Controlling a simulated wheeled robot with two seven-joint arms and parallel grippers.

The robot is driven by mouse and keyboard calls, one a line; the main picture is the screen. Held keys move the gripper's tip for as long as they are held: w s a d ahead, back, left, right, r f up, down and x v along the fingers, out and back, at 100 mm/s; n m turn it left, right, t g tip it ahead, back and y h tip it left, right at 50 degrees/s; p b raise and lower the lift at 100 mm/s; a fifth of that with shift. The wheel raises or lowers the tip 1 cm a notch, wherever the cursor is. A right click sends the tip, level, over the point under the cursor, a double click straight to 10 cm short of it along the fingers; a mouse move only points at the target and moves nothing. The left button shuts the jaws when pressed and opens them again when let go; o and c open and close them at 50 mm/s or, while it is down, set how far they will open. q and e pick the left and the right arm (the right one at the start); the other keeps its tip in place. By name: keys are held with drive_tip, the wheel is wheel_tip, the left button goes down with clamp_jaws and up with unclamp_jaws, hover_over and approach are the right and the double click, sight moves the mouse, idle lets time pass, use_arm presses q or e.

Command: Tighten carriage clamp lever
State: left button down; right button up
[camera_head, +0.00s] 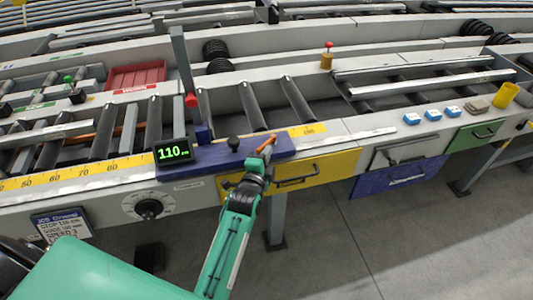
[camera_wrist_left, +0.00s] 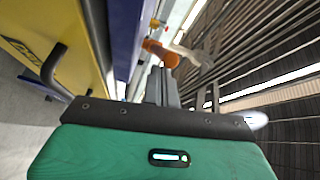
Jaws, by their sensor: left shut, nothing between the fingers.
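The blue carriage (camera_head: 215,155) sits on the front rail beside the yellow scale. A short orange lever (camera_head: 268,141), which looks like the clamp lever, is at the carriage's right part. My left gripper (camera_head: 266,153) reaches up from the front with its fingertips right at this lever and partly covers it. In the left wrist view the shut fingers (camera_wrist_left: 161,86) point at the orange lever (camera_wrist_left: 160,52), with nothing between them. I cannot tell whether they touch it. My right gripper is in neither view.
A green-lit display reading 110 (camera_head: 173,152) and a black knob (camera_head: 234,143) are left of the lever. Yellow (camera_head: 318,171) and blue (camera_head: 390,180) drawer fronts with handles are below the table. Several rollers lie behind. Small blue-and-white boxes (camera_head: 432,115) stand at the right.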

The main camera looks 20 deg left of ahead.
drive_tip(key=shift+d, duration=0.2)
use_arm(q)
drive_tip(key=shift+a+m+h, duration=0.25)
drive_tip(key=shift+m+h, duration=0.15)
drive_tip(key=shift+h, duration=0.2)
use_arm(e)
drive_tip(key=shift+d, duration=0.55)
use_arm(q)
drive_tip(key=shift+p, duration=0.3)
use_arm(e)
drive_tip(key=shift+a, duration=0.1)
